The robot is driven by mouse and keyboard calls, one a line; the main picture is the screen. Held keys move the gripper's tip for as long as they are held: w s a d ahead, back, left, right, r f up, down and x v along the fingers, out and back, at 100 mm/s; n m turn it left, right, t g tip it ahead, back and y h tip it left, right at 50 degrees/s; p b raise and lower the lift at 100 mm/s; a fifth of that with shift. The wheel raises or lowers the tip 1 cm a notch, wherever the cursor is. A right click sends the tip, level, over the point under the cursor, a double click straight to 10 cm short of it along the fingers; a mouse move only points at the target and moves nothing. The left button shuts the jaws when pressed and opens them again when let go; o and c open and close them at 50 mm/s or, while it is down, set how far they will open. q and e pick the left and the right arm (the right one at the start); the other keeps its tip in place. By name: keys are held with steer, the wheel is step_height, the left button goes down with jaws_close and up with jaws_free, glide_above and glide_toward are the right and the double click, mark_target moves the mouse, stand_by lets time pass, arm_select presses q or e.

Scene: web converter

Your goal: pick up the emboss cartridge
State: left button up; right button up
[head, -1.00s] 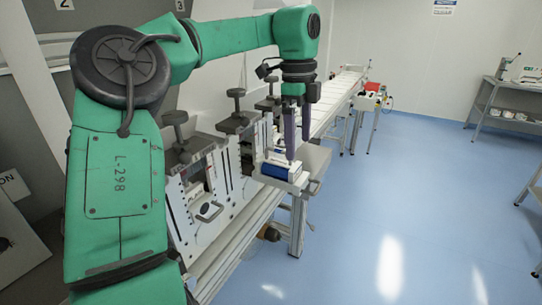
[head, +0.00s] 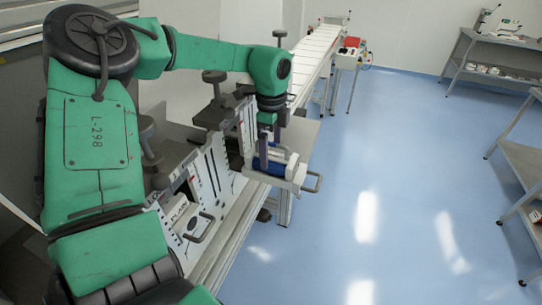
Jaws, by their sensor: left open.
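A cartridge with a white frame, a dark blue roller and a grey loop handle (head: 312,183) sits on the side of the machine line; its label cannot be read, so I cannot confirm that it is the emboss one. My left gripper (head: 264,164) points straight down over the blue roller, its purple fingers open. The fingertips overlap the cartridge's back part, and I cannot tell whether they touch it. Another cartridge, marked PLAIN (head: 180,212), is in the nearer machine slot. My right gripper is not in view.
Grey upright frames with dark clamp knobs (head: 214,77) stand close left of the gripper. A long white conveyor (head: 312,62) runs to the back. Shelves stand at right; the blue floor (head: 400,160) between is clear.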

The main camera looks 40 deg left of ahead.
arm_select(q)
steer(key=shift+s+d+f, duration=0.1)
steer(key=shift+f, duration=0.45)
steer(key=shift+d+f, duration=0.1)
steer(key=shift+f, duration=0.2)
steer(key=shift+d, duration=0.1)
jaws_close()
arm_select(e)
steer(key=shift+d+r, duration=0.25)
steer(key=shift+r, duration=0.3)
